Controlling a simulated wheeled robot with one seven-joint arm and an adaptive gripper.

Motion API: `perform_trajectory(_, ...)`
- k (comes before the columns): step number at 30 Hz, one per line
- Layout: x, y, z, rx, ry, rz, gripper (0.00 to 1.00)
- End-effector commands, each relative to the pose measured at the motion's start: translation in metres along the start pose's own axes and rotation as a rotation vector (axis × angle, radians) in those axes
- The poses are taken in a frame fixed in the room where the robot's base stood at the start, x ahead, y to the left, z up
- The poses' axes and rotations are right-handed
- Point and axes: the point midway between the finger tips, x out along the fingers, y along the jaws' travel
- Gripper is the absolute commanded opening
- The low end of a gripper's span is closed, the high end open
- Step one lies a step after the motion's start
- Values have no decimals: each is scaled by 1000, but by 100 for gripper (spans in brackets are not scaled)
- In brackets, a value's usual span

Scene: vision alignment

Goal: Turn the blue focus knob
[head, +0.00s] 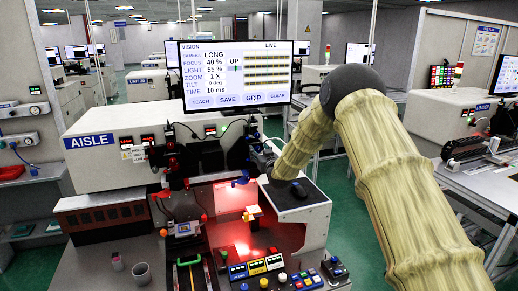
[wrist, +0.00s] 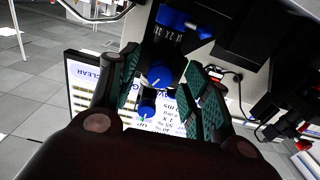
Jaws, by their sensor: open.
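Blue knobs show between my fingers in the wrist view: a larger round one (wrist: 158,74) with a pale mark and a smaller one (wrist: 147,108) nearer my palm. A blue ring with white markings (wrist: 178,24) sits just beyond them. I cannot tell which is the focus knob. My gripper (wrist: 167,78) is open, with its green-padded fingers on either side of the larger knob; contact is not clear. In the head view my gripper (head: 260,160) reaches the dark camera column from the right, largely hidden by my arm. A small blue part (head: 240,181) shows below it.
A monitor (head: 235,75) above the machine reads focus 40 %, light 55 %. A red-lit stage (head: 235,200) lies below the column. A second dark column (head: 175,165) stands left. Buttons and displays (head: 255,268) line the front. A white box (head: 300,215) stands right.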

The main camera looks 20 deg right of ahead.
Motion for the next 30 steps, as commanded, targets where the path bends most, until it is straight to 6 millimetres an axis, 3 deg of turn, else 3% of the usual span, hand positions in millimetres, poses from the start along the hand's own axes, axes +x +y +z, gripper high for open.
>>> perform_trajectory(6, 14, 0, -1, 0, 0, 0, 48)
perform_trajectory(16, 16, 0, 1, 0, -1, 0, 48)
perform_trajectory(17, 16, 0, 1, 0, -1, 0, 46)
perform_trajectory(24, 16, 0, 0, 0, -1, 0, 2)
perform_trajectory(30, 15, 2, 1, -2, 0, 1, 1)
